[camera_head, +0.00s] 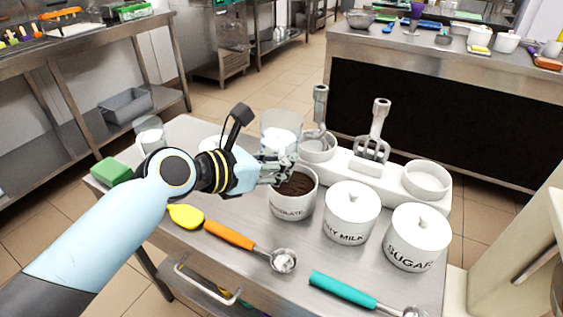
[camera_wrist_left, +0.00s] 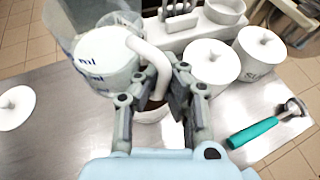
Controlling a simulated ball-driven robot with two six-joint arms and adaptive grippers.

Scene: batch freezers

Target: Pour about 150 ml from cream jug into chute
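The cream jug (camera_head: 281,126) is clear with white liquid inside. It stands upright just beyond my left gripper (camera_head: 277,168). In the left wrist view the jug (camera_wrist_left: 105,60) shows ml markings and a white handle (camera_wrist_left: 152,60). The fingers of my left gripper (camera_wrist_left: 158,92) lie on both sides of this handle and appear closed on it. I cannot tell whether the jug's base touches the table. I cannot make out a chute in either view. My right gripper is not in view.
On the steel table (camera_head: 232,275) stand an open chocolate pot (camera_head: 292,203), a milk pot (camera_head: 351,214) and a sugar pot (camera_head: 418,240). An orange-handled scoop (camera_head: 230,235) and a teal one (camera_head: 345,291) lie in front. A white rack (camera_head: 355,163) with utensils stands behind.

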